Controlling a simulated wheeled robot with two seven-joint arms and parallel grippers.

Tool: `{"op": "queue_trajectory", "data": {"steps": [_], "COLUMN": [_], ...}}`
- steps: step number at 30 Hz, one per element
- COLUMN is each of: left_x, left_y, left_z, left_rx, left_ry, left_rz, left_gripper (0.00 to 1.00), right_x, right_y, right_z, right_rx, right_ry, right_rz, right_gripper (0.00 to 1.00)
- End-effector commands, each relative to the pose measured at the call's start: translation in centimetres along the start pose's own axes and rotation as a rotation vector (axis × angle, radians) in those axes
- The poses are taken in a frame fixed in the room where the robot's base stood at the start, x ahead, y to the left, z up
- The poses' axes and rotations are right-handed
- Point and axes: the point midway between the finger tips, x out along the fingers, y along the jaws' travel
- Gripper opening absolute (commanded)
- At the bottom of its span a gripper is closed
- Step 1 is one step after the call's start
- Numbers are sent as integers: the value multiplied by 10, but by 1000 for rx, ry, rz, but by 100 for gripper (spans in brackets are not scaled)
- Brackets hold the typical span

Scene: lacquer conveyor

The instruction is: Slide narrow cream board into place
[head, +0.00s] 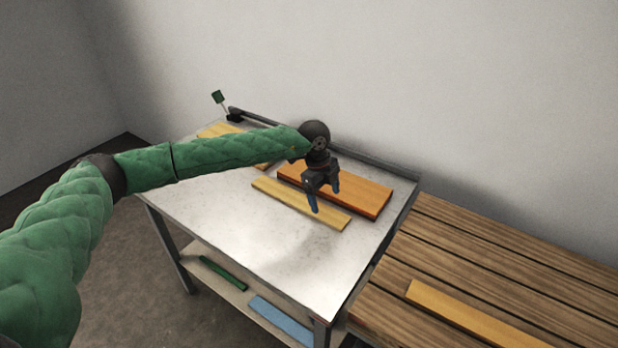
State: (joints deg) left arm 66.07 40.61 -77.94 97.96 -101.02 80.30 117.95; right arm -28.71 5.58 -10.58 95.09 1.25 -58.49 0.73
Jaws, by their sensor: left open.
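A narrow pale yellow-cream board (285,195) lies flat on the metal-topped table (290,257), in front of a wider orange board (365,193) and roughly parallel to it. My left gripper (325,195) points down over these two boards, with its blue fingertips apart and nothing visible between them. One fingertip appears over the narrow board and the other over the orange board. I cannot tell whether they touch. Another pale yellow board (212,130) lies farther back left, partly hidden by my left arm. My right gripper is not in view.
A raised dark rail (385,170) runs along the table's back edge. A slatted wooden surface (440,250) at right carries a long tan-orange board (475,316). The lower shelf holds a green strip (222,272) and a blue board (280,320). The table's front is clear.

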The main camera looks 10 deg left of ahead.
Motion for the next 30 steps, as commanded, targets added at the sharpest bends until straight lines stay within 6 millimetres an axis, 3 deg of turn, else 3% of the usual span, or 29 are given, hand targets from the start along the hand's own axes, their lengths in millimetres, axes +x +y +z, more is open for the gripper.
{"op": "queue_trajectory", "data": {"steps": [1,4,10,12,15,30], "left_x": [-8,-20,-25,-20,-10,44], "left_y": [0,3,6,6,7,11], "left_z": [18,44,61,62,63,72], "left_rx": [-29,-78,-113,-113,-112,-111], "left_ry": [-54,-135,-188,-188,-187,-184], "left_rz": [16,42,60,60,61,58], "left_gripper": [80,80,80,80,80,80], "right_x": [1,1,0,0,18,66], "right_y": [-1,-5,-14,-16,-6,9], "right_z": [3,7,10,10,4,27], "right_rx": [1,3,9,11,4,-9], "right_ry": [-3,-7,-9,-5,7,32], "right_rz": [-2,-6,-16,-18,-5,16], "right_gripper": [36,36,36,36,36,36]}}
